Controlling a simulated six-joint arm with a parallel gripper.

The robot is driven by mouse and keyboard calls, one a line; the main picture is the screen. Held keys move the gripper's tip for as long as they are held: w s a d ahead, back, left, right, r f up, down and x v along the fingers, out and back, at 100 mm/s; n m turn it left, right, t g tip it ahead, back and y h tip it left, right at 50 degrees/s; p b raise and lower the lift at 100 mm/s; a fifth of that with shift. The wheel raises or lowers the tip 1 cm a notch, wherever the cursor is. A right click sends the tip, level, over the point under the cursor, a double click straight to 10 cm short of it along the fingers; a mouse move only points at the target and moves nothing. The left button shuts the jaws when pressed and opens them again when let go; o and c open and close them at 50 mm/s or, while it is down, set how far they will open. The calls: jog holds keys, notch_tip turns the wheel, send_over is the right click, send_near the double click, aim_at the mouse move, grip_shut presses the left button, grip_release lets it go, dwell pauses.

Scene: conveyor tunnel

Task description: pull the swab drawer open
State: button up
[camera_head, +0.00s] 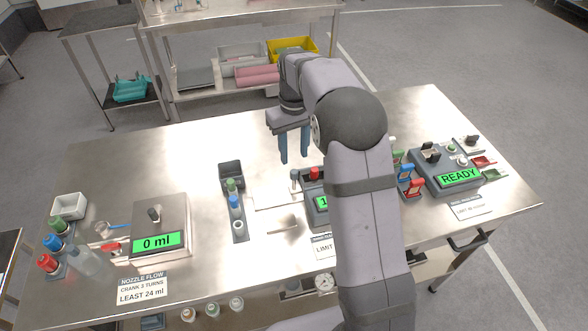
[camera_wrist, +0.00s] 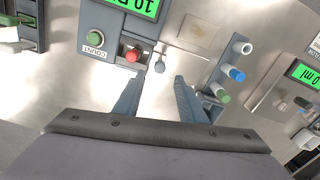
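My gripper (camera_head: 294,158) hangs above the back middle of the steel bench (camera_head: 130,170), fingers pointing down. In the wrist view my gripper (camera_wrist: 158,82) has its two blue fingers apart with nothing between them. I cannot make out a drawer marked for swabs. A dark handle-like bar (camera_head: 468,240) shows under the bench's right front edge, well apart from my gripper; I cannot tell whether it belongs to the swab drawer. My arm hides part of the bench middle and front.
A counter box (camera_wrist: 115,38) with green and red buttons and a vial rack (camera_wrist: 228,70) stand near my gripper. The "0 ml" box (camera_head: 160,225) and bottles are at left. The "READY" box (camera_head: 445,170) and coloured-handled parts (camera_head: 410,185) are at right. The back left bench top is clear.

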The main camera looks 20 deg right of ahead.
aim_at(294, 171)
jog(key=shift+f, duration=0.1)
jog(key=shift+f+p, duration=1.35)
jog(key=shift+f, duration=2.2)
grip_shut()
